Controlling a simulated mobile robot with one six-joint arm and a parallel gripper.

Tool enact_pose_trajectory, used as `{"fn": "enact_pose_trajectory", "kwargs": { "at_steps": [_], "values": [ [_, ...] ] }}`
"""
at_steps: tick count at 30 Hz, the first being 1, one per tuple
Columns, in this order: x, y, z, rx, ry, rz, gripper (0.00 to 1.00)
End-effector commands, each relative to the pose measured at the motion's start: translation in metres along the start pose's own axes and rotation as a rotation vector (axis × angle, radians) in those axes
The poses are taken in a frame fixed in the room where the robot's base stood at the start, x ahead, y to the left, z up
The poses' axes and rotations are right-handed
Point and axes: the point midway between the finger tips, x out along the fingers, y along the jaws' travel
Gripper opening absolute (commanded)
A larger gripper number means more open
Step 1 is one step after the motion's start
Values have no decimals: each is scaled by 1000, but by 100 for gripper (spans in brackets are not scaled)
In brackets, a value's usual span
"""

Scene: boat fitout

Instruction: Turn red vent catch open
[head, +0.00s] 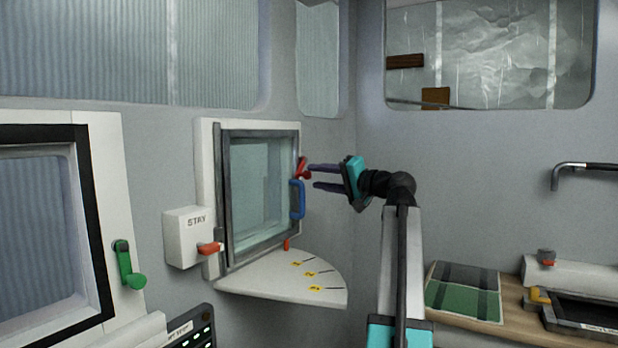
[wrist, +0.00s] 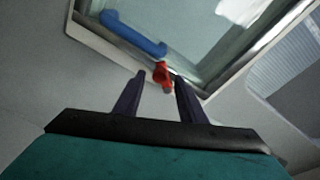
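The red vent catch (head: 303,169) sits on the right edge of the framed vent window (head: 262,190), near its upper part. In the wrist view the red catch (wrist: 162,75) lies just beyond my fingertips, roughly between them in the picture. My gripper (head: 312,177) reaches in from the right with its two dark fingers apart; its upper finger tip is close to the catch. In the wrist view my gripper (wrist: 159,80) is open with nothing held. Whether a finger touches the catch I cannot tell.
A blue handle (head: 297,199) is on the window frame just below the catch; it also shows in the wrist view (wrist: 133,35). A white corner shelf (head: 270,283) lies underneath. A white STAY box (head: 187,238) with a red lever and a green handle (head: 125,262) are further left.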

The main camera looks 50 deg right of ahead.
Motion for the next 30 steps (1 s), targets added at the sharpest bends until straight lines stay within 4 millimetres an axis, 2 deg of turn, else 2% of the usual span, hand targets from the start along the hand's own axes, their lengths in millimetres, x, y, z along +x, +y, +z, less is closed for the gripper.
{"fn": "enact_pose_trajectory", "kwargs": {
  "at_steps": [3, 9, 15, 23, 24, 30],
  "values": [
    [19, 0, -1, 0, -1, 0, 37],
    [41, 0, 0, 0, -1, -1, 37],
    [50, 0, 0, 0, -1, 0, 37],
    [51, -1, 1, 0, -1, 0, 37],
    [51, -1, 1, 0, -1, 0, 36],
    [51, -1, 1, 0, -1, -1, 2]
  ]
}}
